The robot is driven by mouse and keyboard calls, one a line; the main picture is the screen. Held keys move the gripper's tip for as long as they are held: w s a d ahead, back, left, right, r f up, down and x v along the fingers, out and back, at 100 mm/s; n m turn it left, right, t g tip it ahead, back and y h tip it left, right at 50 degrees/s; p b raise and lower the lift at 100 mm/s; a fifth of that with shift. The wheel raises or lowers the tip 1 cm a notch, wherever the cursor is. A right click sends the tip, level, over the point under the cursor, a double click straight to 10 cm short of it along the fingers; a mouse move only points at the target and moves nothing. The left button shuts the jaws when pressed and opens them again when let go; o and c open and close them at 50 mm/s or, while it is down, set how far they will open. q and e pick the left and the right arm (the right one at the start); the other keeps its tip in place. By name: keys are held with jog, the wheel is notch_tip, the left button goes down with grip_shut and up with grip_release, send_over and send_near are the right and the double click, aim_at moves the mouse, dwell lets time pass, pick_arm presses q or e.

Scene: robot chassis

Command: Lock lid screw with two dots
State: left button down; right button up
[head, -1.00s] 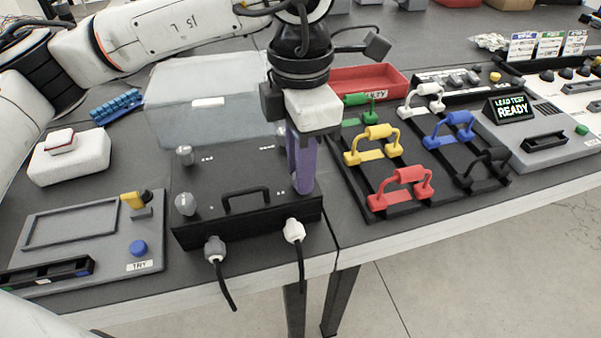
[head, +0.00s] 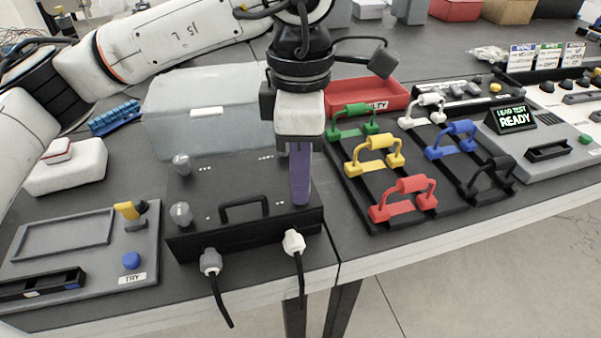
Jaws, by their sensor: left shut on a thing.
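The black box (head: 243,239) with a dark lid and handle (head: 244,207) stands on the table. Two grey lid screws stand upright at its left side, one at the back (head: 181,165) and one at the front (head: 181,214). Small white dots mark the lid near the back-left screw; another dot group (head: 265,157) lies at the back right, their counts too small to read surely. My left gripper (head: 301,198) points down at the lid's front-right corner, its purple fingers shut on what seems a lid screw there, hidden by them. My right gripper is out of view.
Two cables plug into the box's front. A translucent grey bin (head: 172,128) stands behind it. A rack (head: 371,222) of coloured handles lies close at right, with a red tray (head: 366,94) behind. A grey panel (head: 90,275) sits at left.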

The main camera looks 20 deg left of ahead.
pick_arm(q)
jog(key=c, duration=1.6)
grip_release()
jog(key=shift+o, duration=0.2)
jog(key=shift+r, duration=0.1)
notch_tip(320, 180, up, 10)
jog(key=p, duration=0.1)
jog(key=shift+r, duration=0.1)
